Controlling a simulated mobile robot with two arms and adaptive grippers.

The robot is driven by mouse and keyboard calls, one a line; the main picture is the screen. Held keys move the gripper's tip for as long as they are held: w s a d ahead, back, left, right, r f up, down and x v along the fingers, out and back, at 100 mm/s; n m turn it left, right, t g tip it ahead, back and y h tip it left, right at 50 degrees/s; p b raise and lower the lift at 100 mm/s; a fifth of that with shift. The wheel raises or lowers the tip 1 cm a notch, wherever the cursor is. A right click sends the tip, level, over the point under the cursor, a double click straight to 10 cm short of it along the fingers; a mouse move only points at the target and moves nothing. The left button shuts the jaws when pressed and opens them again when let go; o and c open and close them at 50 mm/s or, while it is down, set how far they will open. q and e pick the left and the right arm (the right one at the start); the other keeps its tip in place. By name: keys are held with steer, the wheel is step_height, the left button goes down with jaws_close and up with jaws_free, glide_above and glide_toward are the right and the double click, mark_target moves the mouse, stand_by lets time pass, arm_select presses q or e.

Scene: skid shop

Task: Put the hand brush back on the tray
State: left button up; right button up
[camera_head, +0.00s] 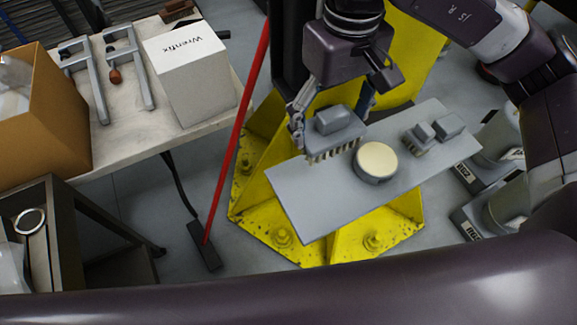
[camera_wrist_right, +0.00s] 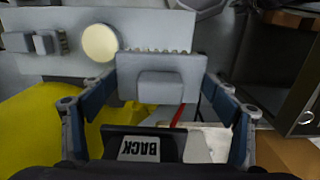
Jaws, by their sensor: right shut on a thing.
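The hand brush (camera_head: 338,125) is a grey block with a raised grip and pale bristles pointing down. My right gripper (camera_head: 333,112) is shut on it, one finger on each side; the wrist view shows the brush (camera_wrist_right: 160,78) between both fingers. The tray (camera_head: 310,205) is a flat grey plate over a yellow base. The brush is at the tray's far edge, left of the round tin; I cannot tell whether its bristles touch the tray. The tray also shows in the wrist view (camera_wrist_right: 200,35). My left gripper is not in view.
On the tray stand a round cream-topped tin (camera_head: 376,161) and a second small grey brush-like item (camera_head: 420,138). A red-handled tool (camera_head: 237,135) leans left of the yellow base (camera_head: 250,200). A bench at left holds clamps and a white box (camera_head: 192,80).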

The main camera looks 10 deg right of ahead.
mark_target(339, 132)
steer(key=shift+w+a, duration=0.15)
steer(key=shift+w, duration=0.05)
steer(key=f, duration=0.1)
steer(key=s+d+f, duration=0.1)
steer(key=f, duration=0.1)
steer(key=shift+s+d+f+p, duration=0.2)
steer(key=shift+s+f+p, duration=0.1)
steer(key=shift+s+f, duration=0.1)
steer(key=shift+w+a+f+p, duration=0.15)
steer(key=shift+f+p, duration=0.45)
steer(key=shift+f, duration=2.05)
steer(key=shift+w+f+p, duration=0.1)
steer(key=shift+f+p, duration=0.5)
steer(key=shift+f, duration=2.05)
steer(key=shift+w+a+f+p, duration=0.15)
steer(key=shift+f+p, duration=0.45)
steer(key=shift+f, duration=2.05)
steer(key=shift+d, duration=0.1)
steer(key=shift+f+b, duration=0.15)
steer(key=shift+b, duration=0.15)
steer(key=o, duration=1)
steer(key=shift+o, duration=0.5)
